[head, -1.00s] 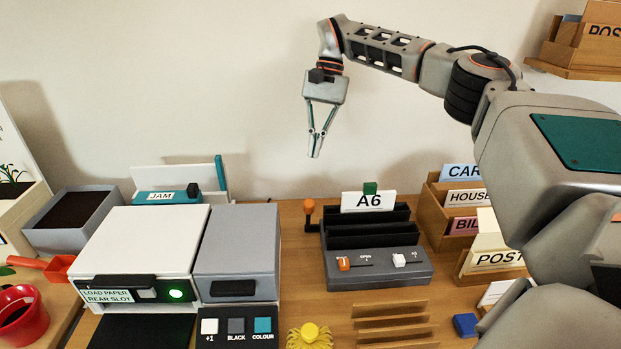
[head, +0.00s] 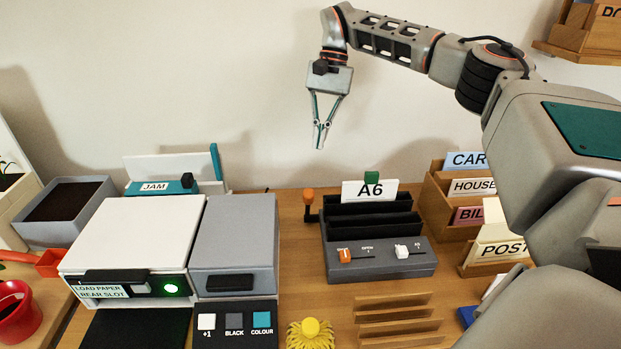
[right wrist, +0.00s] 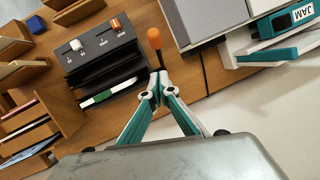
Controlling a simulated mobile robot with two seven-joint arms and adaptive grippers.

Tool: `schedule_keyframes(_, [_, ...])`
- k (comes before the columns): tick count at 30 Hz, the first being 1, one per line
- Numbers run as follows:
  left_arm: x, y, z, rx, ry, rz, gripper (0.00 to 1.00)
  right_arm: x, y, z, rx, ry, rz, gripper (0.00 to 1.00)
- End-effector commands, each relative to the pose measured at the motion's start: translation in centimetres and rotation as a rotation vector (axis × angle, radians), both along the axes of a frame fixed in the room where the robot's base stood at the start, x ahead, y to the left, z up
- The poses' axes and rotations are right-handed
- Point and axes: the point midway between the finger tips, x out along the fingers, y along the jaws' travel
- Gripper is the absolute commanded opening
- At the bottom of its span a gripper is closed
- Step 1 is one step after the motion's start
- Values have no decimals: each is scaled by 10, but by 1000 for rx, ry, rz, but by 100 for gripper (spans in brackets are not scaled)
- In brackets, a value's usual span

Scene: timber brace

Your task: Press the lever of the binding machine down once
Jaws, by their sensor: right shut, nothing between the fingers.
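The binding machine (head: 380,262) is a dark grey box with slots, an A6 card (head: 370,191) and two sliders on its front. Its lever (head: 308,197) has an orange knob and stands upright at the machine's left side. The lever also shows in the right wrist view (right wrist: 154,40), just beyond the fingertips. My right gripper (head: 319,145) is shut and empty, pointing down above the lever and apart from it in the head view. It also shows in the right wrist view (right wrist: 160,85). My left gripper is not in view.
A white and grey printer (head: 140,237) stands left of the machine, with a JAM unit (head: 160,187) behind it. A wooden card sorter (head: 430,215) stands to the right. A wooden rack (head: 400,318) and a yellow object (head: 310,332) lie in front. Bare table shows left of the machine.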

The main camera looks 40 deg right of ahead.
Motion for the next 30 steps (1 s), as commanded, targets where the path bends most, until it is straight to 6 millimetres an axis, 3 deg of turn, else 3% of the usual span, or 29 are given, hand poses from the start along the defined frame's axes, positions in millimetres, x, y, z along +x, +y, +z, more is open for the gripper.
schedule_keyframes(1, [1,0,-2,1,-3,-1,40,-2,3,-15,2,7,3,0])
schedule_keyframes(9, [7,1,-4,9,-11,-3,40,-10,19,-65,3,6,1,0])
schedule_keyframes(18, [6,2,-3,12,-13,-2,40,-28,41,-75,0,1,1,0])
schedule_keyframes(30, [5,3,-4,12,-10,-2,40,-32,46,-77,1,-1,0,0])
